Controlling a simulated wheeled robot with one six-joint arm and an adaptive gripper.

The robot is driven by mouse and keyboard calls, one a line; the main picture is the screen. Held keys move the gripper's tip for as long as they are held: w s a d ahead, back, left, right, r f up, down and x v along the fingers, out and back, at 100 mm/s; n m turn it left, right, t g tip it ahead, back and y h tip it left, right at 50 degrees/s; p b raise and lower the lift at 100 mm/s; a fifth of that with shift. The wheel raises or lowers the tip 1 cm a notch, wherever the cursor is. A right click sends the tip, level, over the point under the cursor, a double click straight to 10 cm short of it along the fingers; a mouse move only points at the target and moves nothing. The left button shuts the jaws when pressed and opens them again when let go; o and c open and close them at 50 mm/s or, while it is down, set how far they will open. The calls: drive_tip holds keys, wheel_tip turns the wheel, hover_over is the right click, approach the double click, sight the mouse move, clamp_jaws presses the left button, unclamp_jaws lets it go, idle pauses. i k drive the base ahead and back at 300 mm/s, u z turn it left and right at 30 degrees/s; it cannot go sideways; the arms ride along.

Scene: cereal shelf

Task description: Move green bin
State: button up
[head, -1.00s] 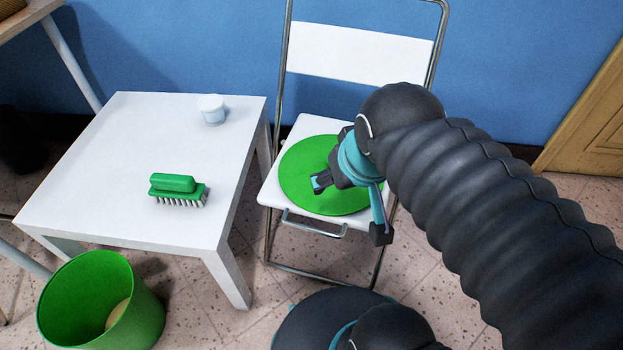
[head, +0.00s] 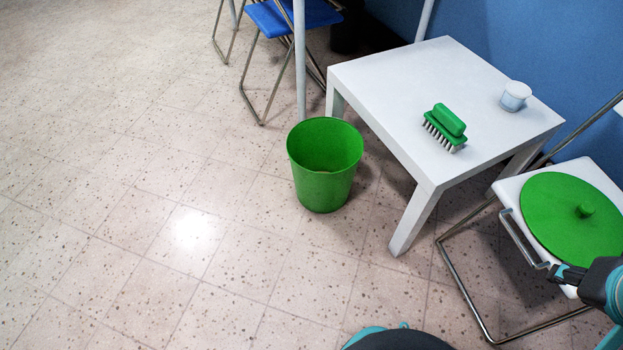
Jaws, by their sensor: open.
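The green bin (head: 326,165) stands upright on the floor in the head view, left of the white table. It is uncovered at the top; its inside is mostly in shadow. A round green lid (head: 560,215) with a knob lies on the white folding chair (head: 508,190) at the right. My gripper (head: 570,277) is at the right edge, by the chair's front edge and near the lid. It is open and holds nothing that I can see; part of it is cut off by the frame. It is well apart from the bin.
The tiled floor (head: 140,200) to the left is clear.

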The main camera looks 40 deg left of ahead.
sight(324, 153)
drive_tip(key=u, duration=2.85)
drive_tip(key=k, duration=0.85)
drive_tip(key=z, duration=1)
drive_tip(key=i, duration=1)
drive_tip(key=k, duration=0.5)
drive_tip(key=z, duration=0.3)
drive_tip(key=i, duration=0.2)
drive_tip(key=z, duration=0.05)
